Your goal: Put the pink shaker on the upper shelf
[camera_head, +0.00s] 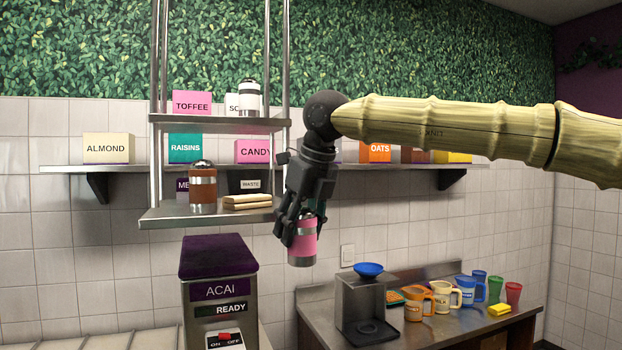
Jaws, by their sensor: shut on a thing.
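The pink shaker (302,243), with silver metal ends, hangs upright in my gripper (301,222). My gripper points down and is shut on the shaker's upper part, and its fingers hide the top. The shaker is held in the air, right of the metal rack. The upper shelf (200,123) of the rack carries a white shaker (249,98) at its right end. The lower shelf (165,216) is left of the held shaker and carries a brown shaker (203,187).
A TOFFEE box (192,102) shows at the upper shelf. Folded cloths (247,202) lie on the lower shelf. Rack posts (285,60) stand at the sides. The acai machine (219,285) stands below left. A counter (325,310) with several cups is below right.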

